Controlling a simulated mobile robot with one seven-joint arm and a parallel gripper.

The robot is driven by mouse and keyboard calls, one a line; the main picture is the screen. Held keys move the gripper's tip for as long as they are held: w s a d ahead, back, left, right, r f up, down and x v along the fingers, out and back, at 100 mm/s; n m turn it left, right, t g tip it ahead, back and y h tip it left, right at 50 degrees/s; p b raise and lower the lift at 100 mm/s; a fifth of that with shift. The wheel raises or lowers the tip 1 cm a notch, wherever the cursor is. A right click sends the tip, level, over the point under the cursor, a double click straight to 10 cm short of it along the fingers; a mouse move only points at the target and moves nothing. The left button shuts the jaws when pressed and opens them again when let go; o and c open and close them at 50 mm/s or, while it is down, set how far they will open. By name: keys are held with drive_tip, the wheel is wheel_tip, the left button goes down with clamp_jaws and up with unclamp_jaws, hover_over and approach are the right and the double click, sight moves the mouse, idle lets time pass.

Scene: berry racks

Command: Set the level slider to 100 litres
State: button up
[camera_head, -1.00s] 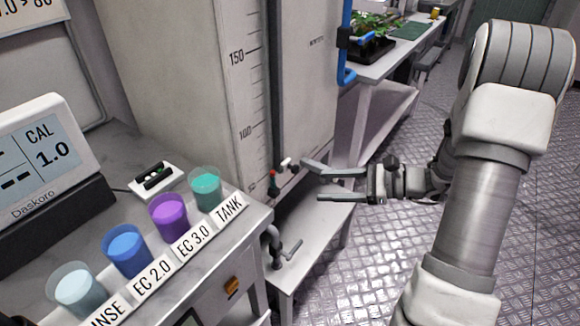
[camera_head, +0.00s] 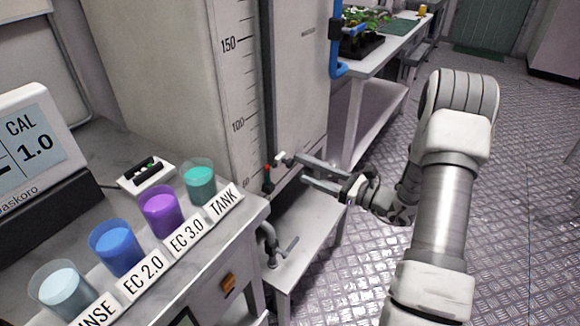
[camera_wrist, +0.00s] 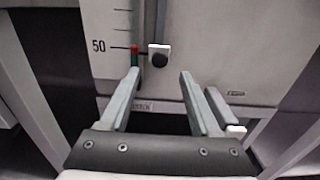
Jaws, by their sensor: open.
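The level slider has a white block with a black knob (camera_wrist: 159,57), on a dark vertical rail low on the tank front. In the head view the white knob (camera_head: 281,158) and red-tipped pointer (camera_head: 268,173) sit well below the 100 mark. My gripper (camera_head: 304,169) is open and empty just right of the slider. In the wrist view my gripper (camera_wrist: 161,75) has the knob just ahead, between the lines of its fingers. I cannot tell whether it touches the knob.
The scale (camera_head: 237,90) runs up the tank beside the dark rail (camera_head: 266,80). A low grey bench (camera_head: 310,222) is below, with a tap (camera_head: 280,248). At left, a counter (camera_head: 150,285) holds several cups and a meter (camera_head: 30,150). A blue pipe (camera_head: 336,40) rises at right.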

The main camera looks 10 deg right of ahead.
sight(292, 163)
drive_tip(key=b+x, duration=0.1)
drive_tip(key=x, duration=0.7)
drive_tip(key=shift+w+a, duration=0.1)
clamp_jaws()
idle(1.2)
